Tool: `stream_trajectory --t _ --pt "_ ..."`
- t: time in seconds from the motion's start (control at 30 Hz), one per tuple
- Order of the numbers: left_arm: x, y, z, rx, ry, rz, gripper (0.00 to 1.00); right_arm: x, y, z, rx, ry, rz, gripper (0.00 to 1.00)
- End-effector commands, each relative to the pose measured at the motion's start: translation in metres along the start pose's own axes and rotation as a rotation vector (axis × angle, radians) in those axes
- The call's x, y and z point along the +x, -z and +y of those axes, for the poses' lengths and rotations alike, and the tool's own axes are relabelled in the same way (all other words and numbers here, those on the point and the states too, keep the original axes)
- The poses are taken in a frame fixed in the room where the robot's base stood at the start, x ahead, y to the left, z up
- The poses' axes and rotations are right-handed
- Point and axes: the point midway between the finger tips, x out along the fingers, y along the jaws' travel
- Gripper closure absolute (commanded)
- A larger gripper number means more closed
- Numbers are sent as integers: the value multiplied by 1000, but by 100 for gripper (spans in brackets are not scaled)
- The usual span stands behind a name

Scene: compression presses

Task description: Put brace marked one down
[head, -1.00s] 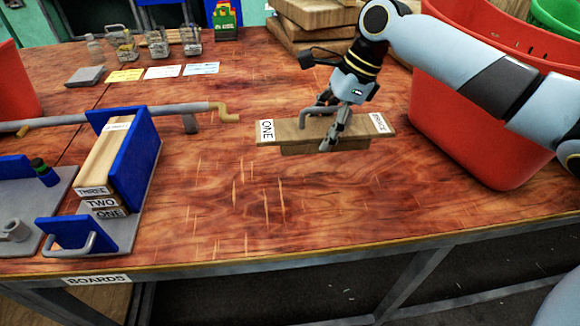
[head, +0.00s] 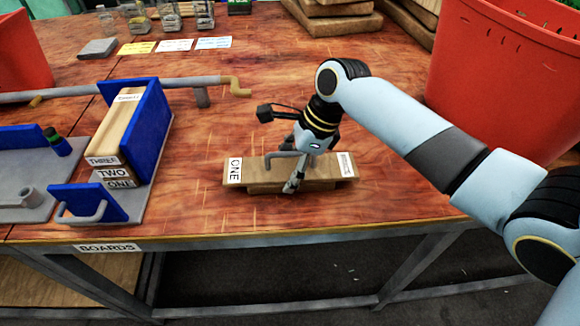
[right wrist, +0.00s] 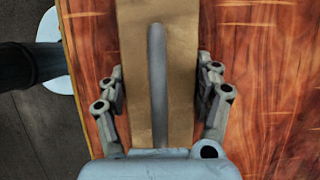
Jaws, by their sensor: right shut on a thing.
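The brace marked ONE (head: 258,170) is a flat wooden board with a grey bar handle on top and a narrower block beneath. White labels sit at both ends, with ONE at its left end. It lies level near the table's front edge; I cannot tell if it touches the table. My right gripper (head: 294,180) comes down over its middle and is shut on it. In the right wrist view, the fingers (right wrist: 164,95) flank the board (right wrist: 185,40), with the handle (right wrist: 157,80) running between them. My left gripper is not in view.
A blue rack (head: 158,125) at left holds boards marked THREE, TWO and ONE. A red bin (head: 490,80) stands at right. Cards (head: 175,45) and jars are at the back. The table (head: 300,110) behind the brace is clear.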

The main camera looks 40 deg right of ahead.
Motion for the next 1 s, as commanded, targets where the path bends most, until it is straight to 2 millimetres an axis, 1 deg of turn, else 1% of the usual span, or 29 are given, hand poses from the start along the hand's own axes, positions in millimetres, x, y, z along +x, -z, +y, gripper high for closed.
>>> stream_trajectory --t 0.27,0.3,0.47,0.5,0.8,0.87,0.97,1.0 --pt "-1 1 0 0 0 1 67 0 0 0 0 0 -1 92" --pt "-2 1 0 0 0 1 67 1 1 0 1 -1 0 32" --pt "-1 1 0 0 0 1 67 1 1 0 0 0 0 12" --pt "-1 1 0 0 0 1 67 1 1 0 0 0 0 9" --pt "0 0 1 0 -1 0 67 -1 0 -1 -1 2 -1 9" --pt "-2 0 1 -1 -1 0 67 -7 0 -1 -1 3 0 9" --pt "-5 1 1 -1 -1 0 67 -24 0 -1 -2 4 1 9" --pt "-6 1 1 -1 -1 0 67 -32 0 -1 -3 4 1 9"
